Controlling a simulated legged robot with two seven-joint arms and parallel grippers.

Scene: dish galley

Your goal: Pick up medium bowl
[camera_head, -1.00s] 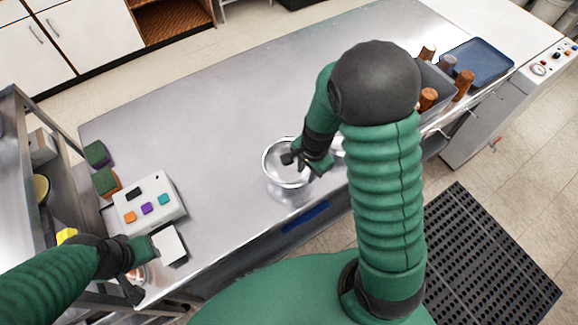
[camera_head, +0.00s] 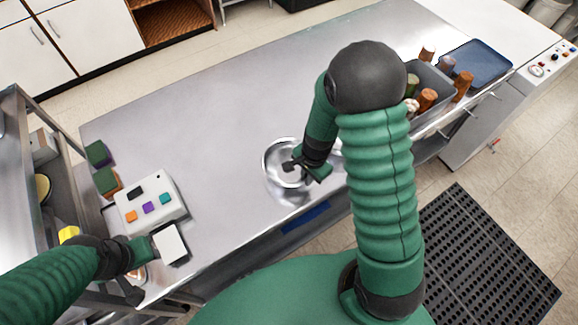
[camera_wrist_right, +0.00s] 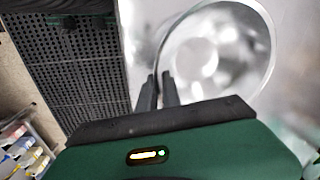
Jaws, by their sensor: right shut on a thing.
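A shiny metal bowl (camera_head: 285,181) stands on the steel counter, near its front edge. My right gripper (camera_head: 292,166) reaches in from the right and is shut on the bowl's near right rim. In the right wrist view the two dark fingers (camera_wrist_right: 160,92) pinch the wall of the bowl (camera_wrist_right: 225,55), one on each side of the rim. The bowl looks level and at about counter height; I cannot tell whether it touches the counter. My left gripper (camera_head: 150,246) is at the lower left, beside a white pad; its fingers do not show clearly.
A white box with coloured buttons (camera_head: 150,201) and sponges (camera_head: 104,180) are at the counter's left. A grey bin (camera_head: 432,92) with brown cylinders and a blue tray (camera_head: 478,62) stand at the right. Another shiny item is partly hidden behind my right arm. The counter's middle (camera_head: 210,120) is clear.

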